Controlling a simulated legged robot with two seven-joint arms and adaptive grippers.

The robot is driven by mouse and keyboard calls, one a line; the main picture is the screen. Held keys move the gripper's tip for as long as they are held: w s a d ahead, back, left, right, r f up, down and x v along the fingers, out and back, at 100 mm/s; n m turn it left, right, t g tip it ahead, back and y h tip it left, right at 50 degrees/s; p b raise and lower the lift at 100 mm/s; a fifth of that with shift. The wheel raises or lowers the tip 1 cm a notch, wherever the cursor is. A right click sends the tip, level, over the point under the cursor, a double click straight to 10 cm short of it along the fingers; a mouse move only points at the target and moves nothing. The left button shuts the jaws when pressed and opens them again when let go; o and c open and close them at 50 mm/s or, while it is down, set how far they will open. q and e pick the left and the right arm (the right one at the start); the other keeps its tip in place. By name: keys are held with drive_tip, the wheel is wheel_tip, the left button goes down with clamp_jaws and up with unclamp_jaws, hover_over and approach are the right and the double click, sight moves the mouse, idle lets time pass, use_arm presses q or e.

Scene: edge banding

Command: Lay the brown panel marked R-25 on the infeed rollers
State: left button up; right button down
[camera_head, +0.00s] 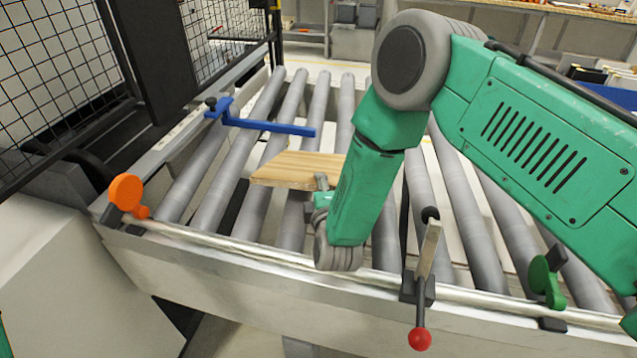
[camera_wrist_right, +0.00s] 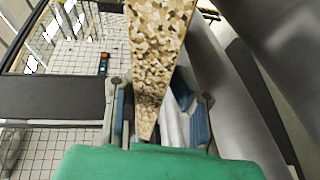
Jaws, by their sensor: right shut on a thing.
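A light-brown wood-grained panel (camera_head: 296,169) is over the grey rollers (camera_head: 262,190) in the head view. My right gripper (camera_head: 320,184) is at its right end, partly hidden by my green arm. In the right wrist view the panel shows edge-on as a speckled chipboard strip (camera_wrist_right: 158,45) between the fingers of the right gripper (camera_wrist_right: 158,110), which is shut on it. I cannot tell whether the panel touches the rollers. No R-25 mark can be read. My left gripper is not in view.
A blue bar (camera_head: 265,126) reaches over the rollers behind the panel. An orange knob (camera_head: 126,191), a red-balled lever (camera_head: 420,338) and a green clamp (camera_head: 546,279) stand along the front rail. Black mesh fencing (camera_head: 60,70) is at the left. Rollers left of the panel are bare.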

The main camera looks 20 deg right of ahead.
drive_tip(key=shift+a+f+b, duration=0.15)
drive_tip(key=shift+f+b, duration=1.1)
drive_tip(key=shift+f, duration=0.65)
drive_tip(key=shift+c, duration=1.6)
unclamp_jaws()
drive_tip(key=shift+f, duration=0.1)
